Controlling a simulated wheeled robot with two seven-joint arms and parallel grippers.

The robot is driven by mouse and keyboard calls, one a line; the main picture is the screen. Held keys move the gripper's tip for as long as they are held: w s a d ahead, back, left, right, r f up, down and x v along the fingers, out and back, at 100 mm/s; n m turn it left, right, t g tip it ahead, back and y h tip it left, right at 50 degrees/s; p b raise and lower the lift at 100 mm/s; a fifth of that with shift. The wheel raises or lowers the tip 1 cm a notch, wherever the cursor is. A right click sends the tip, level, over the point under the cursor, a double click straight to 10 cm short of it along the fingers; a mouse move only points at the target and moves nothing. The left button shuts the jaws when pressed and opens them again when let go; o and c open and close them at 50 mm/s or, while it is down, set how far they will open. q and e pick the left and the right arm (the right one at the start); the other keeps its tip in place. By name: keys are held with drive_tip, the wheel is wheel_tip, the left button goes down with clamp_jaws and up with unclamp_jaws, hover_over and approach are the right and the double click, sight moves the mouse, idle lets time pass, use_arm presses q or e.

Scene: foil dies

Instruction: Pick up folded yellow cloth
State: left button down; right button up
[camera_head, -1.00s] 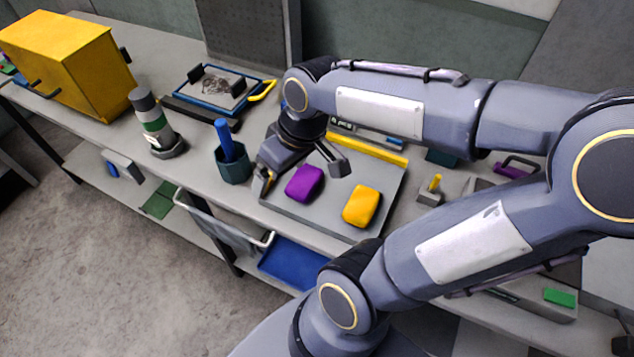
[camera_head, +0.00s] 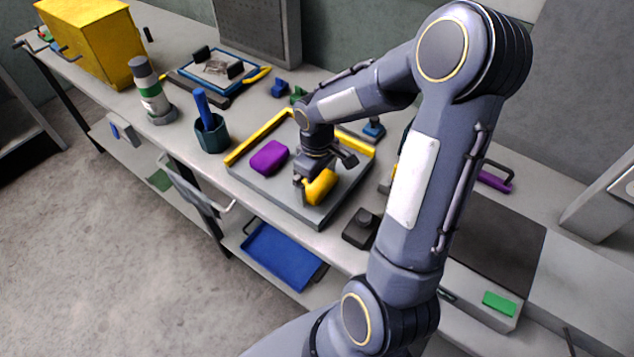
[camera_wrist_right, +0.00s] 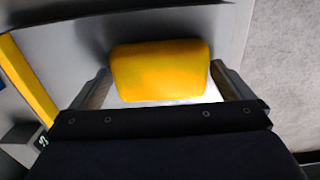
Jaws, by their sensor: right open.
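The folded yellow cloth (camera_head: 320,187) lies on a grey tray with a yellow edge (camera_head: 290,202). My right gripper (camera_head: 322,178) is over the cloth, pointing down, and partly covers it in the head view. In the right wrist view the cloth (camera_wrist_right: 160,69) sits between the two open fingers of the right gripper (camera_wrist_right: 165,85), with a finger on each side. A small gap shows at the right finger; contact on the left is hard to tell. A folded purple cloth (camera_head: 268,157) lies on the same tray, left of the gripper. My left gripper is not in view.
A teal cup with a blue handle (camera_head: 212,137) and a grey-green canister (camera_head: 150,92) stand left of the tray. A dark block (camera_head: 361,229) is at its right. A blue bin (camera_head: 280,258) is on the shelf below. Bare bench lies between cup and canister.

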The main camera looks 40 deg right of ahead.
drive_tip(key=shift+s+f, duration=0.1)
drive_tip(key=shift+f, duration=0.25)
drive_tip(key=shift+c, duration=0.4)
drive_tip(key=c, duration=0.6)
drive_tip(key=shift+r, duration=0.15)
